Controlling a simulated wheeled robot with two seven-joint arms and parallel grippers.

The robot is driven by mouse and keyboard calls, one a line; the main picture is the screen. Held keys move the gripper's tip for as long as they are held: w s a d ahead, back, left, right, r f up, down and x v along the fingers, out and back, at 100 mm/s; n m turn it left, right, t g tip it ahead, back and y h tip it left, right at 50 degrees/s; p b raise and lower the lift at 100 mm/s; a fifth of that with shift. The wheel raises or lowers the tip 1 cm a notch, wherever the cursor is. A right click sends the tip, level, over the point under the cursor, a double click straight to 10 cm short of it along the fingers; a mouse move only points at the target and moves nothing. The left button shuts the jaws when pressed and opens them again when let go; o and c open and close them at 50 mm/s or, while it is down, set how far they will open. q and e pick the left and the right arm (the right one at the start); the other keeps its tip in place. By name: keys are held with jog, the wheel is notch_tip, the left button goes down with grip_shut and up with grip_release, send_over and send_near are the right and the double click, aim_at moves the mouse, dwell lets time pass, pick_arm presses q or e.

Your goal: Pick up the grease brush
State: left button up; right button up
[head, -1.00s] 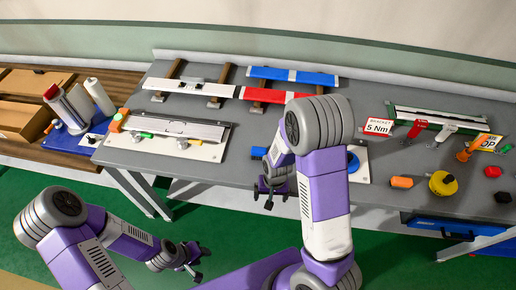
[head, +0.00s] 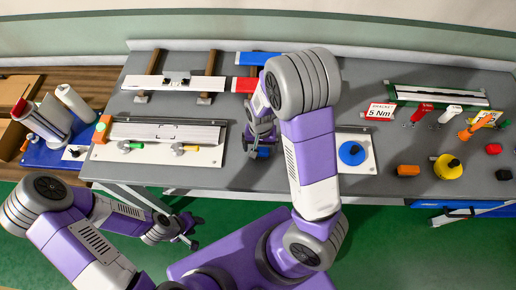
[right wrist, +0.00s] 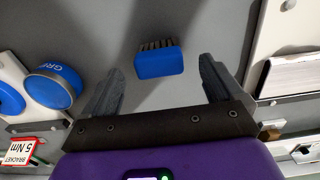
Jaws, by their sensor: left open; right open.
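The grease brush (right wrist: 160,62) is a blue block with dark bristles, lying on the grey table. In the right wrist view it is ahead of my right gripper (right wrist: 158,88), roughly centred between the open fingers and just beyond their tips, apart from them. In the head view my right gripper (head: 258,145) is over the table's front part, and a bit of the blue brush (head: 264,153) shows beneath it. My left gripper (head: 190,232) is open and empty, low in front of the table.
A blue tin (right wrist: 52,85) lettered "GRE" is left of the brush in the wrist view; my arm hides it in the head view. A white plate with a blue disc (head: 351,153) is to the right. A fixture plate (head: 205,156) is on the left.

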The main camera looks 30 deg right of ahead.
aim_at(261, 150)
notch_tip(261, 150, down, 5)
jog(key=shift+d+f+b, duration=0.1)
jog(key=shift+b, duration=0.25)
jog(key=shift+c, duration=0.2)
jog(key=c, duration=1)
jog(key=shift+c, duration=0.2)
notch_tip(261, 150, up, 10)
jog(key=shift+r+p, duration=0.1)
jog(key=shift+p, duration=0.95)
